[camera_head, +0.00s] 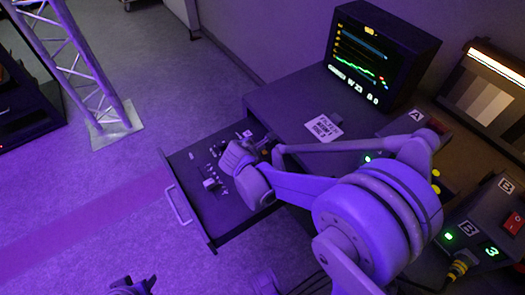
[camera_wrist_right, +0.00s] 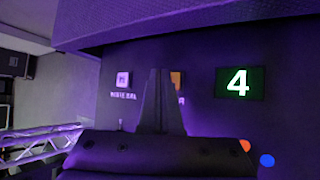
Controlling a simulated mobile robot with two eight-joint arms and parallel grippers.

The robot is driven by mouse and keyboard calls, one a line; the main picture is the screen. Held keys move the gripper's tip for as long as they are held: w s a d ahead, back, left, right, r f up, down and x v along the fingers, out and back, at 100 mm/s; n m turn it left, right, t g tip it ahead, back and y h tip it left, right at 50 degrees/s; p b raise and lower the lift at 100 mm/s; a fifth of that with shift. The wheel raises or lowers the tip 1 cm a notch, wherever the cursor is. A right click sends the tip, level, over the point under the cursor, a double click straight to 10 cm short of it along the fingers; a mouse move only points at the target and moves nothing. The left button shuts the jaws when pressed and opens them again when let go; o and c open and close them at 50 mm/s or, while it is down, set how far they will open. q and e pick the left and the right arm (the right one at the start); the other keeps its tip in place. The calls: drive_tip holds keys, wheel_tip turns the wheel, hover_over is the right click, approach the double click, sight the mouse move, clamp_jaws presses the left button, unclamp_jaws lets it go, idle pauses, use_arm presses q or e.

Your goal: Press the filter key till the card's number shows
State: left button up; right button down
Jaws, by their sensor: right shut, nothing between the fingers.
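A white card (camera_head: 323,128) with dark lettering lies on the dark desk top; its first line seems to read FILTER, but its numbers are too small to read surely. In the right wrist view a green-lit display (camera_wrist_right: 238,83) shows 4. Left of it is an orange key (camera_wrist_right: 176,79), partly hidden behind my fingers, its label mostly covered. My right gripper (camera_wrist_right: 160,72) is shut and empty, its tips in front of the panel beside the orange key; I cannot tell if they touch. In the head view my right gripper (camera_head: 265,148) is over the drawer. My left gripper (camera_head: 133,286) shows only partly at the bottom edge.
A white key (camera_wrist_right: 123,80) sits left of the orange one. The pulled-out drawer (camera_head: 190,205) holds small controls. A monitor (camera_head: 378,55) with coloured traces stands behind. Boxes marked A (camera_head: 416,116) and B (camera_head: 468,225) are at right. A truss (camera_head: 85,60) stands left; floor between is clear.

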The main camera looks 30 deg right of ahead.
drive_tip(key=shift+f+b, duration=0.3)
drive_tip(key=shift+f, duration=0.1)
drive_tip(key=shift+f+b, duration=0.3)
drive_tip(key=shift+f, duration=0.1)
idle(0.5)
drive_tip(key=shift+r, duration=0.1)
drive_tip(key=shift+r+p, duration=0.55)
drive_tip(key=shift+r, duration=0.15)
drive_tip(key=shift+r+p, duration=1.9)
drive_tip(key=shift+r, duration=0.7)
drive_tip(key=shift+f, duration=0.1)
